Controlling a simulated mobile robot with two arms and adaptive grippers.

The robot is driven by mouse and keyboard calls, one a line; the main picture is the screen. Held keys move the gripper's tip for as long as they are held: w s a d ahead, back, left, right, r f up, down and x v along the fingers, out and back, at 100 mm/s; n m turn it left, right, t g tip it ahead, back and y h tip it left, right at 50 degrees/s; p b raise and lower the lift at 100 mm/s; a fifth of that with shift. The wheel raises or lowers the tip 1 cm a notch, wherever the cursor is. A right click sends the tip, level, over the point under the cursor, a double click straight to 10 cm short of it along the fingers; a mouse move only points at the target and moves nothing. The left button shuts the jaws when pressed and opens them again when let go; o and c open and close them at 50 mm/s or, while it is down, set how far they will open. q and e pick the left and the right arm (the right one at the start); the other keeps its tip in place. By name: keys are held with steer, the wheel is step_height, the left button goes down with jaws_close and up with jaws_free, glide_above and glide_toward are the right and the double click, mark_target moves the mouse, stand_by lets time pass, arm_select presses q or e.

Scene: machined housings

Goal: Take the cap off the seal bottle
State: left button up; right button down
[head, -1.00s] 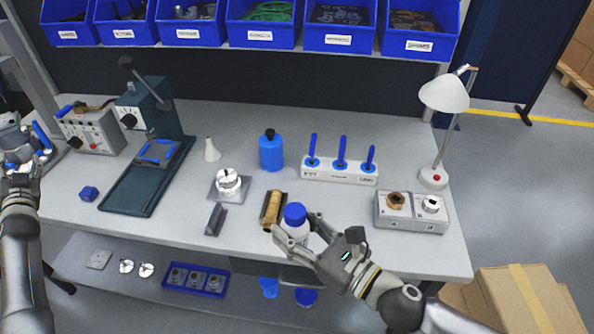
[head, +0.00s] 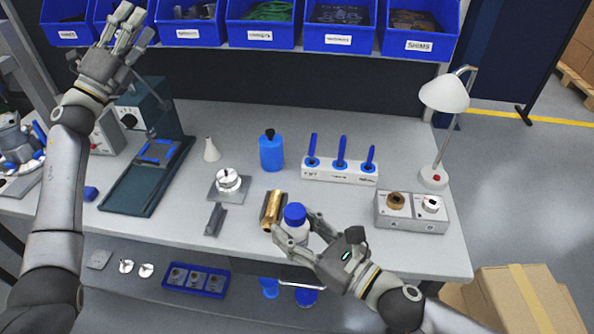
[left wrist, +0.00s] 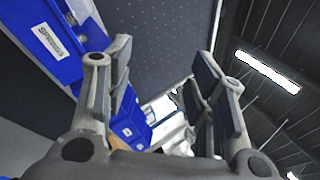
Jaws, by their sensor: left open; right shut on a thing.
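The seal bottle (head: 293,234) is white with a blue cap (head: 295,213) and stands upright near the front edge of the bench. The cap is on the bottle. My right gripper (head: 291,231) is shut on the bottle's body below the cap. My left gripper (head: 124,30) is raised at the upper left, open and empty, in front of the blue bins and far from the bottle. In the left wrist view its fingers (left wrist: 155,100) are spread, with nothing between them.
A brass cylinder (head: 271,210) lies on a holder just left of the bottle. A blue bottle (head: 271,151) stands behind. A rack with blue-handled tools (head: 339,171) and a grey box with two fittings (head: 411,212) are to the right. Blue bins (head: 262,28) line the shelf above.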

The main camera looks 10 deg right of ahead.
arm_select(q)
steer(key=s+d+r+m+g+h, duration=0.2)
steer(key=s+d+m+g+h, duration=0.15)
steer(key=d+m+g, duration=0.45)
steer(key=s+d+r+m+g+h, duration=0.3)
steer(key=s+d+m+g, duration=0.15)
steer(key=d+m, duration=0.55)
steer(key=s+d+f+m+g+y, duration=0.35)
steer(key=s+d+m+g, duration=0.45)
steer(key=s+d+m, duration=0.5)
steer(key=s+d+f+m+g+y, duration=0.2)
steer(key=s+d+f+m+y, duration=0.1)
steer(key=s+d+m+y, duration=0.15)
steer(key=m+t+y, duration=0.3)
steer(key=m+y, duration=0.9)
steer(key=m, duration=0.1)
glide_above(296, 211)
steer(key=f, duration=1.1)
steer(key=shift+s+d+f, duration=0.1)
steer(key=shift+d+f, duration=0.25)
steer(key=shift+d, duration=0.05)
steer(key=shift+a+f+y, duration=0.2)
steer(key=shift+a+y, duration=0.05)
steer(key=shift+y, duration=0.1)
steer(key=shift+a+f, duration=0.1)
steer(key=shift+f, duration=0.15)
step_height(296, 211, down, 7)
steer(key=shift+f, duration=0.15)
